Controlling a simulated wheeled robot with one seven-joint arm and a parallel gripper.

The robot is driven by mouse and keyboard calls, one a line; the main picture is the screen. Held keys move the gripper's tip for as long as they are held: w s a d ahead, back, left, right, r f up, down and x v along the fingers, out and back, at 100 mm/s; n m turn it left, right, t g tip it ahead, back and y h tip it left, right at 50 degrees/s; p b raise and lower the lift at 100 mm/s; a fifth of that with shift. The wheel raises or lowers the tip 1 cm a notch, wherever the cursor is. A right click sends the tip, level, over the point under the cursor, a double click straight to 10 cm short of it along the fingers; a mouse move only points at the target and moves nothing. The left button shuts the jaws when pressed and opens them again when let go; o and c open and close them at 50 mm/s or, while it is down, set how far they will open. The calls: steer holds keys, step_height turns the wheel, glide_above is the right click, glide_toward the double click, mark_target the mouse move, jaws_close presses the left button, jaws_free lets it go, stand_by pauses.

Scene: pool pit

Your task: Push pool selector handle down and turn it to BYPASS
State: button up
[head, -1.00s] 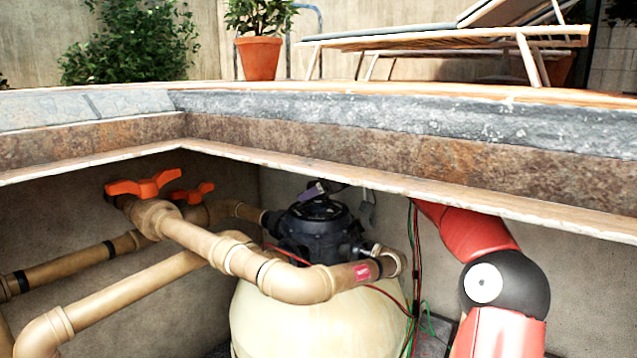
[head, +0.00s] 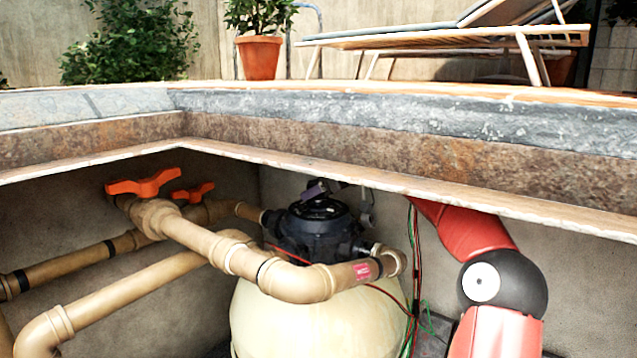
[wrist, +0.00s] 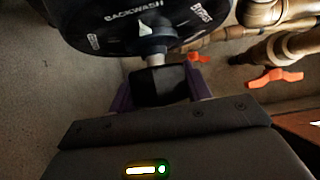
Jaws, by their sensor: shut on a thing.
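The black selector valve (head: 318,232) sits on top of the cream filter tank (head: 300,330). In the wrist view its round lettered top (wrist: 115,20) shows BACKWASH, with other labels too slanted to read surely. The selector handle (wrist: 160,86) has a short metal neck and a black grip. My gripper (wrist: 160,92) is shut on this grip, with a purple finger on either side. In the head view my gripper (head: 318,190) is small and dark above the valve, under the pit edge. The handle is mostly hidden there, and the pointer's label cannot be read.
Tan pipes (head: 200,240) with orange valve handles (head: 145,184) fill the left of the pit. Red and green cables (head: 411,270) hang right of the tank. The stone pit edge (head: 400,130) overhangs closely above the valve and my arm.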

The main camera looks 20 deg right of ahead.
steer(key=shift+f+b, duration=0.5)
steer(key=shift+b, duration=0.1)
steer(key=shift+m+t+h+b, duration=0.6)
steer(key=shift+m+h+b, duration=0.5)
steer(key=shift+m+b, duration=0.1)
steer(key=shift+m, duration=0.3)
